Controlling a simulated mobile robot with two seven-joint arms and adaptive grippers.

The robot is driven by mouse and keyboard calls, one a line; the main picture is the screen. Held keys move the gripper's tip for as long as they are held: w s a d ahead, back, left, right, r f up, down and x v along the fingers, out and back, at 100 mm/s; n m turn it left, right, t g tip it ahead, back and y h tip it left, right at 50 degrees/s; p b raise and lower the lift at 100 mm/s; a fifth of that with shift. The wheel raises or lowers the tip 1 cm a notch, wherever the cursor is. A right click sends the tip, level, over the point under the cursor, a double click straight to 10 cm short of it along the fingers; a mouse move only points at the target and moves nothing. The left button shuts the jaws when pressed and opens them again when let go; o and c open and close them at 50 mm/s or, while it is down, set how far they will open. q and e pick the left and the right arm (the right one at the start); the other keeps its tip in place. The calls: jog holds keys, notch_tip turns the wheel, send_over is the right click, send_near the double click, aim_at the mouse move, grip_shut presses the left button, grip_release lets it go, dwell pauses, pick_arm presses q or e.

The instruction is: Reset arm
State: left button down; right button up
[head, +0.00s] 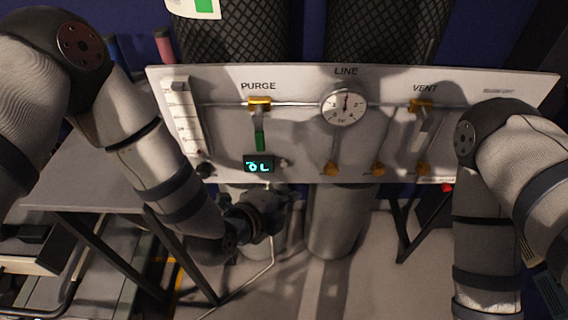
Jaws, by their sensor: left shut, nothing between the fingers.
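My left arm comes in from the left and bends down in front of the lower left of the panel. My left gripper (278,203) is dark, small and partly shadowed, just below the panel's lower edge. It is shut with nothing in it and looks apart from the panel, though the depth is hard to judge. My right arm comes in from the right and runs down out of the bottom edge; its gripper is out of view. The white panel (300,137) carries a PURGE valve with a green handle (259,141), a LINE gauge (344,107) and a VENT valve (421,106).
A flow meter (183,115) and a lit display (259,166) are on the panel's left. Several yellow fittings line its lower right. Dark mesh-covered cylinders (235,38) stand behind it. A grey table (85,178) is at left. Light floor is open below.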

dwell(0.4)
pick_arm(q)
jog(key=s+a+f+n+g+y, duration=0.2)
jog(key=s+a+f+n+g, duration=0.1)
jog(key=s+a+f+n, duration=0.4)
jog(key=s+a+f+n+g+y, duration=0.1)
jog(key=s+a+f+n+g, duration=0.25)
jog(key=s, duration=0.55)
jog(key=s+a+n+g+y, duration=0.1)
jog(key=s+a+n, duration=0.3)
jog(key=s, duration=0.3)
jog(key=s+a+n+g+y, duration=0.1)
jog(key=s+a+n+g, duration=0.1)
jog(key=s+a+n, duration=0.2)
jog(key=s+a+r+n+g+y+p, duration=0.1)
jog(key=s+a+n, duration=0.3)
jog(key=s, duration=0.6)
jog(key=shift+a+n+g, duration=0.15)
jog(key=shift+n+g, duration=0.5)
jog(key=shift+n, duration=0.2)
pick_arm(e)
jog(key=shift+w+r+t, duration=0.3)
jog(key=shift+w+r, duration=0.4)
pick_arm(q)
jog(key=shift+w+r, duration=0.1)
